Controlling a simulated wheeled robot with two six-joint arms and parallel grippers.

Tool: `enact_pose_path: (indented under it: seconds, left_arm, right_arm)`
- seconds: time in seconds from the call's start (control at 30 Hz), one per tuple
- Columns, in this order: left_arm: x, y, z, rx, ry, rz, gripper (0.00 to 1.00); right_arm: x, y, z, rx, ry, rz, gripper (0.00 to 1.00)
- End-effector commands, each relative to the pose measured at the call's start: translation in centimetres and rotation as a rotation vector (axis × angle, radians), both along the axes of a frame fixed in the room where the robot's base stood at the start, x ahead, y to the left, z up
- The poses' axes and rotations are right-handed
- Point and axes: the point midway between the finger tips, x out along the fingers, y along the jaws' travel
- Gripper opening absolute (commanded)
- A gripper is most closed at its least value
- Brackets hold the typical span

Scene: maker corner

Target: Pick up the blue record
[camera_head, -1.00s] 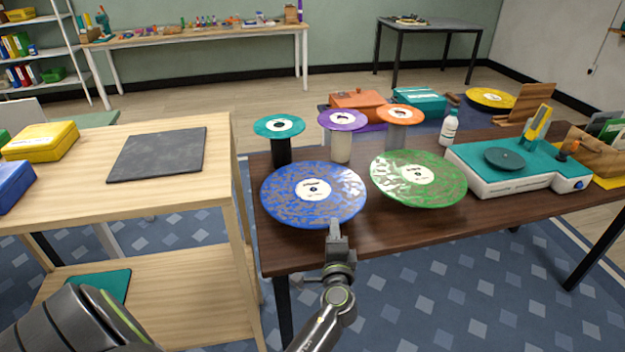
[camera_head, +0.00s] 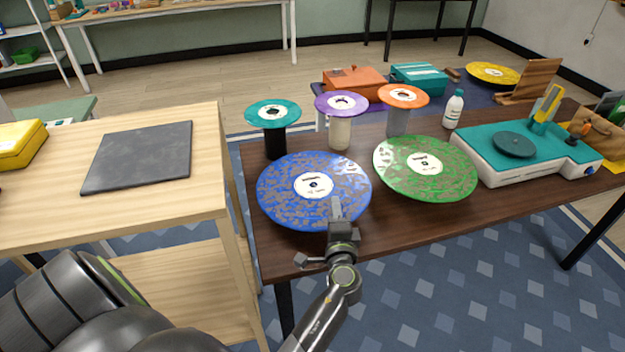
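The blue record (camera_head: 283,203), with grey patches and a white label, is at the near left of the dark wooden table (camera_head: 400,230). What holds it up is hidden. My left gripper (camera_head: 336,208) is at the record's near right edge, its tip overlapping the record's rim in the picture. It is seen nearly end-on, so I cannot tell whether its fingers are apart or touch the record. My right gripper is not in view.
A green record (camera_head: 455,182) lies close on the right. Teal (camera_head: 258,115), purple (camera_head: 328,108) and orange (camera_head: 390,97) discs top stands behind. A record player (camera_head: 480,168) and bottle (camera_head: 453,108) are further right. A light wooden table (camera_head: 200,180) stands left.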

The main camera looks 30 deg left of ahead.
Motion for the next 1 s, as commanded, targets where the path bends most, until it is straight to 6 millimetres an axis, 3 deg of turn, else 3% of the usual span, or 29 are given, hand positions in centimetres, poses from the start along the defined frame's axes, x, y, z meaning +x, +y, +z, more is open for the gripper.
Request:
enact_pose_path:
  seconds: [0.17,0.4,0.8,1.0]
  left_arm:
    - [0.0,0.0,0.0,0.0,0.0,0.0,0.3]
    - [0.0,0.0,0.0,0.0,0.0,0.0,0.0]
    - [0.0,0.0,0.3,0.0,-0.001,0.0,0.0]
    - [0.0,0.0,3.1,-0.002,-0.005,0.0,0.0]
  right_arm:
    - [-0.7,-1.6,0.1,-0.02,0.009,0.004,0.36]
    - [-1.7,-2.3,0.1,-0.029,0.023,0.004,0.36]
    - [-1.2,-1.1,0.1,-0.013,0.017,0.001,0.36]
    - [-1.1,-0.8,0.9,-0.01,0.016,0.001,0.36]
